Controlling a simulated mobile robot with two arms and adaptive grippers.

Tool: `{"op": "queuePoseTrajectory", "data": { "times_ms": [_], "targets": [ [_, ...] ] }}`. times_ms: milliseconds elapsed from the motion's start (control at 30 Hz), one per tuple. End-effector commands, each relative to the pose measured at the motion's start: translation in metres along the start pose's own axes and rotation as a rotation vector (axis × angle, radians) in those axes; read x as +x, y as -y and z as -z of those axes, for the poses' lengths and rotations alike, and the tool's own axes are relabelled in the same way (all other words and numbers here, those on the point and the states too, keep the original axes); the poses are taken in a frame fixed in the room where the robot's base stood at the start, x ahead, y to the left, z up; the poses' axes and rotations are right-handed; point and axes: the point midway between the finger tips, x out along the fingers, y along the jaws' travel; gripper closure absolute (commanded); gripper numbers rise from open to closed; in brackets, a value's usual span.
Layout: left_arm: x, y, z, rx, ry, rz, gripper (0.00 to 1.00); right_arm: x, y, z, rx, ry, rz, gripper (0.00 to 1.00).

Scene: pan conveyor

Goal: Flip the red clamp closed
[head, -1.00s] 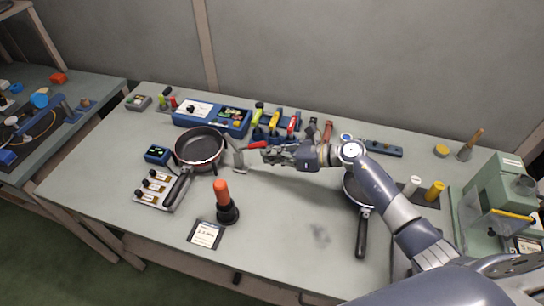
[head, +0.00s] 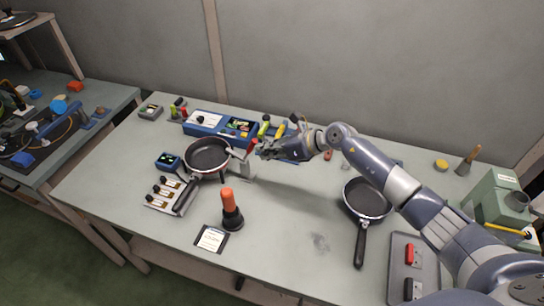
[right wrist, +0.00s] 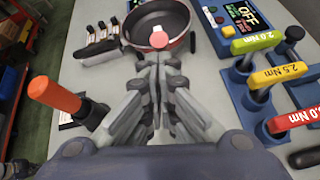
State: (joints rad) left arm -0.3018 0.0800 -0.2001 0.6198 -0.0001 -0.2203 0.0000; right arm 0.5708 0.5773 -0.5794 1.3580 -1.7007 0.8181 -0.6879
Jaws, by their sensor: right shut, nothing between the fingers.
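The clamp has a grey bracket (head: 243,168) beside the right edge of the left frying pan (head: 207,154). Its red handle (head: 251,146) now stands tilted upward in the head view. In the right wrist view the handle's red tip (right wrist: 158,40) shows just beyond my fingers, in front of the pan (right wrist: 160,20). My right gripper (head: 262,150) is shut and empty, right beside the handle on its right side. I cannot tell whether the fingertips touch it. The fingers also show shut in the right wrist view (right wrist: 158,58). My left gripper is not in view.
Torque wrenches (right wrist: 277,75) stand in a blue holder close to my right gripper. An orange-handled tool (head: 228,208) stands upright in front. Another pan (head: 366,198) lies to the right, under my right arm. The table's middle front is fairly clear.

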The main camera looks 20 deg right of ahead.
Motion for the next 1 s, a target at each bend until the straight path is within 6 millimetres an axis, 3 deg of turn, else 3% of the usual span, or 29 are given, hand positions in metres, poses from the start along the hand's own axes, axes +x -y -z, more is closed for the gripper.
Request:
{"op": "queuePoseTrajectory", "data": {
  "times_ms": [500,1000],
  "targets": [
    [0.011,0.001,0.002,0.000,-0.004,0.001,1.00,0.017,-0.008,-0.038,-0.002,0.001,0.001,1.00],
    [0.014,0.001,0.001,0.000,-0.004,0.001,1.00,0.023,-0.011,-0.047,-0.001,0.003,-0.001,1.00]
  ]
}}
